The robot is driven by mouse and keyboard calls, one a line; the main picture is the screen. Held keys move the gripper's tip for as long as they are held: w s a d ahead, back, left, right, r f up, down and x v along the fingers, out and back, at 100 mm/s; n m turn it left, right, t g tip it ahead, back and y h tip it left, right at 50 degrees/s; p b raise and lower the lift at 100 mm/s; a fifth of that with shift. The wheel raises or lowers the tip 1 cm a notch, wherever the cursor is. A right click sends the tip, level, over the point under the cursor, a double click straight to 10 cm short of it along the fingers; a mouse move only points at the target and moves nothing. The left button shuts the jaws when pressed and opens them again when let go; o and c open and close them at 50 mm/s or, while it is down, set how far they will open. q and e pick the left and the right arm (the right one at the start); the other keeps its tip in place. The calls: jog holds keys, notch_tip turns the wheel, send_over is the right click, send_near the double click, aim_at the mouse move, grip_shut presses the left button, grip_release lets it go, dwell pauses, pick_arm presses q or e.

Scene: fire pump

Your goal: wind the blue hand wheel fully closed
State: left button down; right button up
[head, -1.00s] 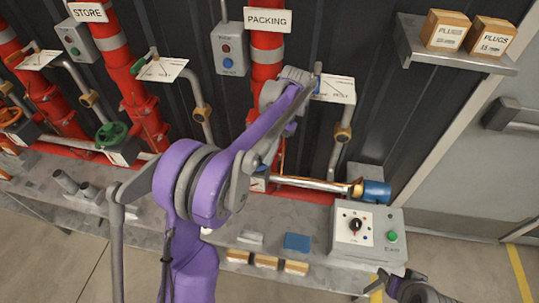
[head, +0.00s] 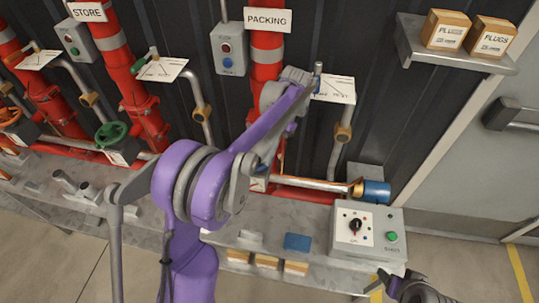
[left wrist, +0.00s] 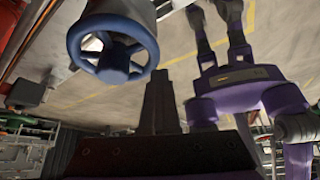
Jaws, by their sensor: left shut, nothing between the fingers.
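The blue hand wheel (left wrist: 113,48) is at the upper left in the left wrist view, with its rim and spokes showing. My left gripper (left wrist: 160,82) is shut and empty, with its dark fingers just right of and below the wheel's rim. I cannot tell whether they touch it. In the head view my purple left arm reaches up in front of the red PACKING pipe (head: 267,65). The arm hides the place where the wheel would show, and the left fingertips are not clear there. A dark part of my right arm shows at the lower right edge; its jaw state is unclear.
A grey control box (head: 367,228) with a black knob stands right of my arm, below a pipe with a blue end (head: 376,191). A green hand wheel (head: 113,134) is at the left. A shelf (head: 455,55) with two PLUGS boxes is at upper right.

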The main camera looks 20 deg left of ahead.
aim_at(258, 169)
pick_arm(q)
jog(key=s+m+y, duration=0.1)
jog(key=m, duration=0.1)
jog(key=s+a+m+t+y+b, duration=0.1)
jog(key=m, duration=0.2)
jog(key=shift+s+a+f, duration=0.1)
jog(key=shift+s+f, duration=0.05)
jog(key=m, duration=0.1)
jog(key=a+m+t+y, duration=0.1)
jog(key=shift+s+m, duration=0.3)
jog(key=shift+s, duration=0.05)
pick_arm(e)
jog(key=shift+s+f, duration=0.2)
jog(key=shift+f, duration=0.3)
jog(key=shift+s+f, duration=0.2)
jog(key=shift+f, duration=0.3)
pick_arm(q)
jog(key=c, duration=1.3)
grip_release()
jog(key=shift+d, duration=0.1)
